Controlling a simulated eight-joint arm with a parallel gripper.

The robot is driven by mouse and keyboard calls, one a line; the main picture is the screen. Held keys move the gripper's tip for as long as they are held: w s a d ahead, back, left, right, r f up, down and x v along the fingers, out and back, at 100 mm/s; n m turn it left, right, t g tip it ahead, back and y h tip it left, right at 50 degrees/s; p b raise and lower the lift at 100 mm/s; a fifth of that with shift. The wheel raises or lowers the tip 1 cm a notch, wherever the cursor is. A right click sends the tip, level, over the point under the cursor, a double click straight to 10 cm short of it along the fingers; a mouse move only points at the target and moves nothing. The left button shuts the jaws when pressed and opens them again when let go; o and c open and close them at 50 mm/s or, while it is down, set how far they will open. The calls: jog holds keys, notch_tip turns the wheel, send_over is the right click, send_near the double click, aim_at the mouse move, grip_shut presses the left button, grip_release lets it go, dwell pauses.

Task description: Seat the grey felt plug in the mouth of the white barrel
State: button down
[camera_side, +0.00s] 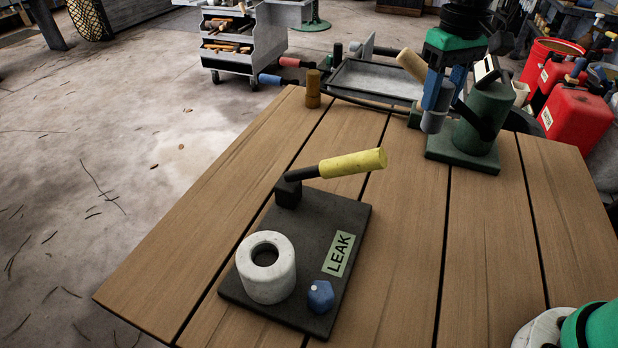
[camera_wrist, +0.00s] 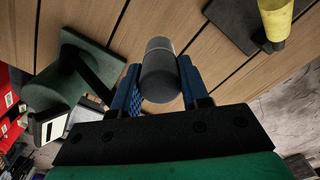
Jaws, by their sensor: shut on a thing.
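The grey felt plug (camera_side: 434,121) is a short cylinder held between the blue fingers of my gripper (camera_side: 439,92) at the back right of the table, in the air by the green canister. In the wrist view my gripper (camera_wrist: 159,68) is shut on the plug (camera_wrist: 160,75), which sticks out past the fingertips. The white barrel (camera_side: 284,270) stands upright on the dark board at front left, its round mouth facing up and dark inside. My gripper is well apart from it, up and to the right in the side view. The barrel is not in the wrist view.
The dark board (camera_side: 328,214) carries a yellow-handled lever (camera_side: 352,163), a LEAK label (camera_side: 339,254) and a blue knob (camera_side: 320,296). A green canister (camera_side: 484,118) stands beside my gripper. A metal tray (camera_side: 375,80) lies behind. Planks between are clear.

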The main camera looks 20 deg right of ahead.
dwell(0.4)
notch_tip(320, 180, up, 8)
jog(key=shift+r, duration=0.1)
jog(key=s+a+n, duration=0.3)
jog(key=a+n, duration=0.2)
jog(key=a, duration=0.9)
jog(key=s+a+n, duration=0.4)
jog(key=a, duration=1.1)
jog(key=shift+w+d+f, duration=0.15)
jog(key=shift+d+f, duration=0.05)
jog(key=shift+f, duration=1.15)
jog(key=shift+w+d+f, duration=0.15)
jog(key=shift+f, duration=1.2)
jog(key=shift+f, duration=2.5)
jog(key=shift+f, duration=0.1)
